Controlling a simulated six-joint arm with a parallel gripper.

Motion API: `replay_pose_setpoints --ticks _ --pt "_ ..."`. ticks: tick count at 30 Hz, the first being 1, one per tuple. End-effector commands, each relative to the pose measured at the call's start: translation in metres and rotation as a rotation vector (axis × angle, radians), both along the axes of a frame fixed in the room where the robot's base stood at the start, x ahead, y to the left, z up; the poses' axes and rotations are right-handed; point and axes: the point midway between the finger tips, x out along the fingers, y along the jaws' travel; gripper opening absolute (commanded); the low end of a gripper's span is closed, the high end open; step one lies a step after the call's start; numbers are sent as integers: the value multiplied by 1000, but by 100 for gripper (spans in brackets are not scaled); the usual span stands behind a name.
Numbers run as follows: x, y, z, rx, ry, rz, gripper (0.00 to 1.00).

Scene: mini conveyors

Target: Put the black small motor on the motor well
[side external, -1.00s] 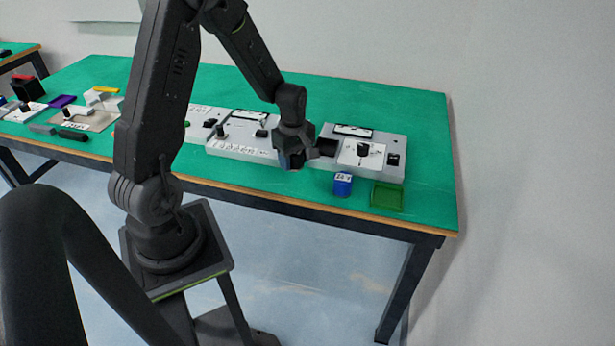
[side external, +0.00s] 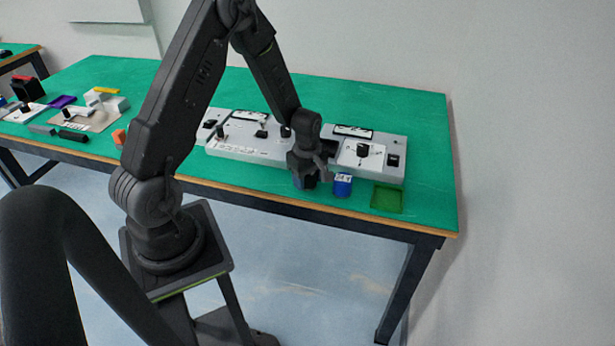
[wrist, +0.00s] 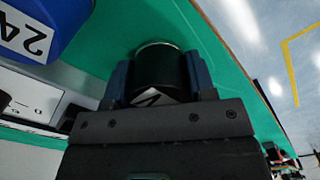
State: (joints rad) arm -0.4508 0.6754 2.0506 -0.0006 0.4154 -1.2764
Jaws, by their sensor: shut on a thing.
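My gripper (side external: 308,182) is low at the front of the table, just left of a blue block. In the wrist view my gripper (wrist: 160,80) is shut on a black cylinder, the black small motor (wrist: 160,66), with a pale rim at its far end. The motor cannot be made out in the side view. A dark recess (side external: 330,147) in the grey panel lies behind my gripper and is partly hidden; I cannot tell if it is the motor well.
The blue block (side external: 342,186) with a white "24" label stands close by and also shows in the wrist view (wrist: 50,18). A green square tray (side external: 387,199) lies to its right. The grey panel (side external: 398,145) with knobs and switches runs behind. The table's front edge is near.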

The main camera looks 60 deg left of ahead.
Motion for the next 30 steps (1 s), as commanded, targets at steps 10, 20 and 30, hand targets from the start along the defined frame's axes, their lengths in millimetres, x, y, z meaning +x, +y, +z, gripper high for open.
replay_pose_setpoints --ticks 10,20,30 --pt "0 0 -1 0 0 0 76" --pt "0 0 8 1 -2 0 76" --pt "1 -3 77 3 -7 -1 76"
